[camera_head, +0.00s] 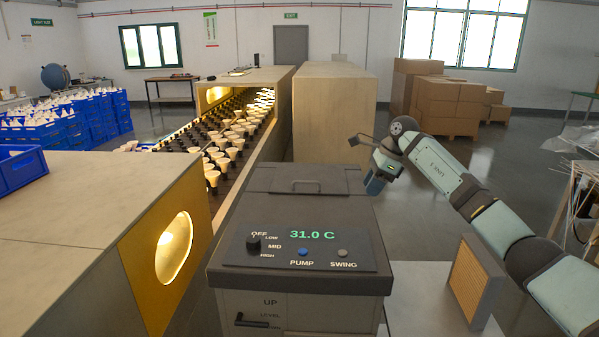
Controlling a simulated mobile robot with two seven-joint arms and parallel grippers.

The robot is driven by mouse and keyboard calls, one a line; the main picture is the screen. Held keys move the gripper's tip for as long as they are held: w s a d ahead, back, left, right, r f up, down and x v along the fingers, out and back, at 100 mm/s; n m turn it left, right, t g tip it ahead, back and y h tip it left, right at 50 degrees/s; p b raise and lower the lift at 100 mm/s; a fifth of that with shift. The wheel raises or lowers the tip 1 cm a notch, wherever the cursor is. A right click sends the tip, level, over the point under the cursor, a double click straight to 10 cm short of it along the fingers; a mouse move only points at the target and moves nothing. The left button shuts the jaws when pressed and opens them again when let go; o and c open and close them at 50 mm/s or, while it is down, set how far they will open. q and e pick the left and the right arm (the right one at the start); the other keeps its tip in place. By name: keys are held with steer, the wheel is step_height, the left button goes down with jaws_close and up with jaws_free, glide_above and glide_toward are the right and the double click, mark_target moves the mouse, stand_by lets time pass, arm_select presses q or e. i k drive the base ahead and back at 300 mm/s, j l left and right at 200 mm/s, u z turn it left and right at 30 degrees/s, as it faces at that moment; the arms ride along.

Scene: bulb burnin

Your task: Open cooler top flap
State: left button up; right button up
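The cooler (230,268) is a dark grey box in the lower middle. Its sloped front panel has a display reading 31.0 C, a knob and two buttons. The top flap (296,186) is a flat dark panel with a small handle bar, on the top behind the controls. It appears to lie shut, flush with the top. My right gripper (366,172) is just right of the cooler's back right corner, beside the flap and apart from its handle. It holds nothing I can see; its finger gap is unclear. My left gripper is not in view.
A tan ribbed pad (477,283) stands at the cooler's right on a pale surface (425,300). A lit tunnel (160,235) and a conveyor of bulbs (225,150) lie to the left. Cardboard boxes (450,105) are stacked behind. Floor is open at the back right.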

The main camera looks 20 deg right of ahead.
mark_target(310, 174)
steer(key=i, duration=1.05)
